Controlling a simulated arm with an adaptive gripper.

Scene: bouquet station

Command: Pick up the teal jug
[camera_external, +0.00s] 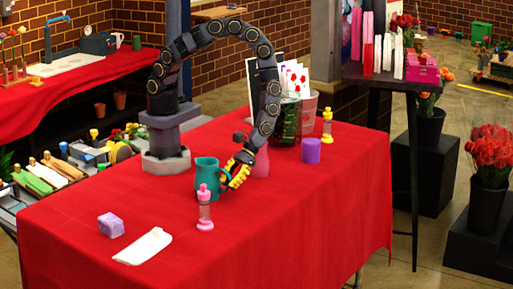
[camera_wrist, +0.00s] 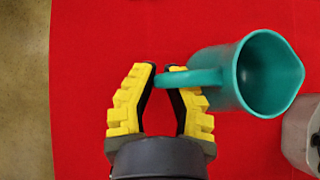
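The teal jug (camera_external: 207,176) stands upright on the red-covered table, just left of my gripper (camera_external: 234,178). In the wrist view the jug (camera_wrist: 262,72) is at the right, its mouth facing the camera and its handle pointing left. My gripper's yellow fingers (camera_wrist: 161,76) are apart, with a narrow gap at the tips. The end of the handle lies across the right fingertip and reaches the left one, hiding part of the right finger. I see no firm grip on the handle; whether the fingers touch it is unclear.
A pink vase (camera_external: 261,162) is right behind my gripper. A purple cylinder (camera_external: 311,151) and yellow bottle (camera_external: 327,126) stand farther right. A lavender block (camera_external: 111,225) and white flat piece (camera_external: 143,246) lie front left.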

